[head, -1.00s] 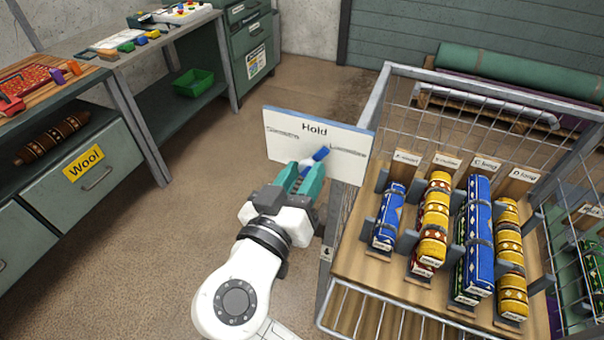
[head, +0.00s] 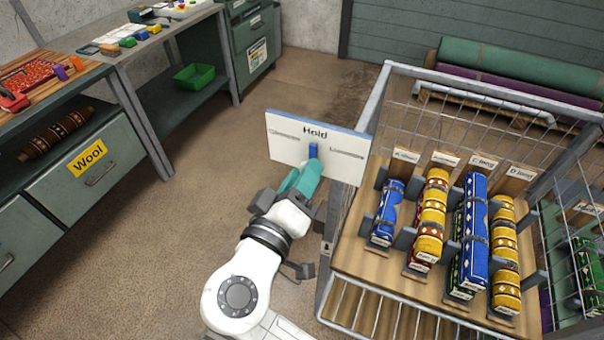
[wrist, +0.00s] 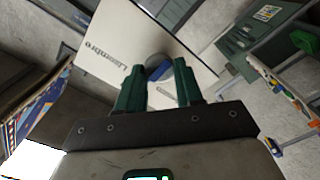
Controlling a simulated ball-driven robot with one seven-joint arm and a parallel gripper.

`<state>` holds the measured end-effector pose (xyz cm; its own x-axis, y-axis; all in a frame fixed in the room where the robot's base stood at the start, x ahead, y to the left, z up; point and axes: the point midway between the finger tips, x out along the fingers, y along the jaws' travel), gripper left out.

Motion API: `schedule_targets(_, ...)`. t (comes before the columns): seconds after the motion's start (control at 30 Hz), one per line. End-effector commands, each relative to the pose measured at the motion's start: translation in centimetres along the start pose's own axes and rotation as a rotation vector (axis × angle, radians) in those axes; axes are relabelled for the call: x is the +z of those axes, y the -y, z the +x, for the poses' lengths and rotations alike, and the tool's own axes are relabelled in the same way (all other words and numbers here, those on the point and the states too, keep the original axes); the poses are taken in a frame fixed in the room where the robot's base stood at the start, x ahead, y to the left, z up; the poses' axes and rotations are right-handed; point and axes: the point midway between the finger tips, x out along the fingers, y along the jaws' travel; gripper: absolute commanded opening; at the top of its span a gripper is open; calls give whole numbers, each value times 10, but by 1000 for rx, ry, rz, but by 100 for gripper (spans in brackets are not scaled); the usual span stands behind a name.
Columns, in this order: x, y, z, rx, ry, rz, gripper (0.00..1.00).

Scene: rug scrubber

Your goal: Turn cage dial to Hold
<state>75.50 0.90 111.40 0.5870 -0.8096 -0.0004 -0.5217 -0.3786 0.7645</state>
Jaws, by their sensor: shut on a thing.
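The cage dial's white panel (head: 285,148) is fixed at the left of the wire cage, with "Hold" at its top centre and smaller labels to the left and right. The dial's blue pointer (head: 313,151) stands nearly upright, its tip just below "Hold". My gripper (head: 304,176) is shut on the dial from the front, and its green fingers hide the lower part. In the wrist view, the green fingers (wrist: 159,90) straddle the dial (wrist: 160,72), with blue showing between and above them. The panel (wrist: 115,55) appears tilted there, with one side label readable.
The wire cage (head: 378,85) stands on the right, with several rolled rugs (head: 430,215) on its wooden board. A workbench with a Wool drawer (head: 88,158) is at the left. A green bin (head: 194,77) sits on a low shelf. Bare floor lies between bench and cage.

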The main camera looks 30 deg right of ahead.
Motion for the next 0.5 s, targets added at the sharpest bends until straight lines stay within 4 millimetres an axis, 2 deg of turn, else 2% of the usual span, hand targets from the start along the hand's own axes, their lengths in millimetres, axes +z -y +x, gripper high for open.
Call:
schedule_targets(0.37,-2,0,-1,-2,-6,-2,5)
schedule_targets(0.4,-2,1,-1,-2,-6,-2,40)
schedule_targets(0.5,-1,0,-1,-2,-4,-2,49)
